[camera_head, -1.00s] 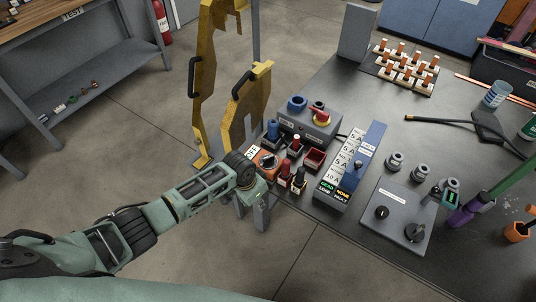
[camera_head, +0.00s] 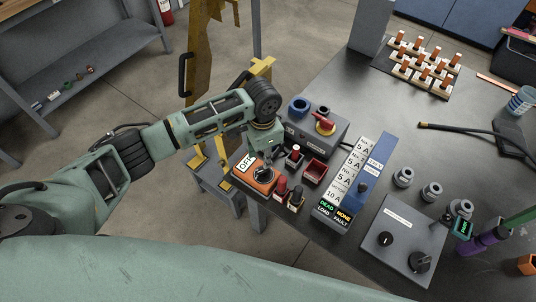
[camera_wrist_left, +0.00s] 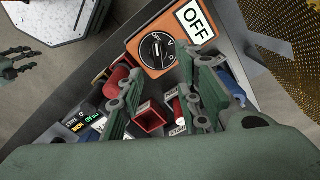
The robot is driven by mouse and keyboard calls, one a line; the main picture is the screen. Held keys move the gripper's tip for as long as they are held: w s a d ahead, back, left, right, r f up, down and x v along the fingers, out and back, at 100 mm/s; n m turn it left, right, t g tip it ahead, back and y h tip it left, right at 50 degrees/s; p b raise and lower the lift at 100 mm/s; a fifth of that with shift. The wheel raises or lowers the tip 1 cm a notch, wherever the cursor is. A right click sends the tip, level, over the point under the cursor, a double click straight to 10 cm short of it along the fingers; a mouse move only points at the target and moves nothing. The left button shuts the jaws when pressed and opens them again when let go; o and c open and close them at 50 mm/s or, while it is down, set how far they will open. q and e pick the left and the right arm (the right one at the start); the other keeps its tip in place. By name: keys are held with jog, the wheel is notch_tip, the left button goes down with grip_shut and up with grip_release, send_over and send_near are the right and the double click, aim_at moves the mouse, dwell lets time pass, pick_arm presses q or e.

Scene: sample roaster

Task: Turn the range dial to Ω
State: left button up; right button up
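The orange meter (camera_head: 242,179) stands at the table's left edge, with a white OFF label (camera_head: 245,163) beside its round black range dial (camera_head: 264,174). My left gripper (camera_head: 266,142) is above the meter's far side. Its fingers are apart and empty in the wrist view (camera_wrist_left: 158,75), short of the dial and not visibly touching it. My right gripper (camera_wrist_left: 18,62) shows small at that view's left edge, fingers apart.
Red and black posts (camera_head: 296,194) and a red tray (camera_head: 315,170) stand close to the meter. A grey box with a red-yellow switch (camera_head: 324,122) is behind. A labelled fuse panel (camera_head: 355,172) and a grey dial box (camera_head: 400,233) are to the right.

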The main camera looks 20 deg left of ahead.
aim_at(264, 170)
pick_arm(q)
jog(key=shift+f, duration=0.45)
jog(key=f, duration=0.5)
jog(key=shift+s+f, duration=0.3)
jog(key=shift+f, duration=0.1)
jog(key=shift+w+f, duration=0.1)
jog(key=shift+f, duration=0.3)
jog(key=c, duration=0.4)
grip_shut()
pick_arm(e)
jog(key=shift+s+d+r, duration=0.1)
jog(key=shift+s+d, duration=0.1)
jog(key=shift+s, duration=0.55)
jog(key=shift+s+d+r, duration=0.1)
jog(key=shift+s+d, duration=0.05)
jog(key=shift+s, duration=0.6)
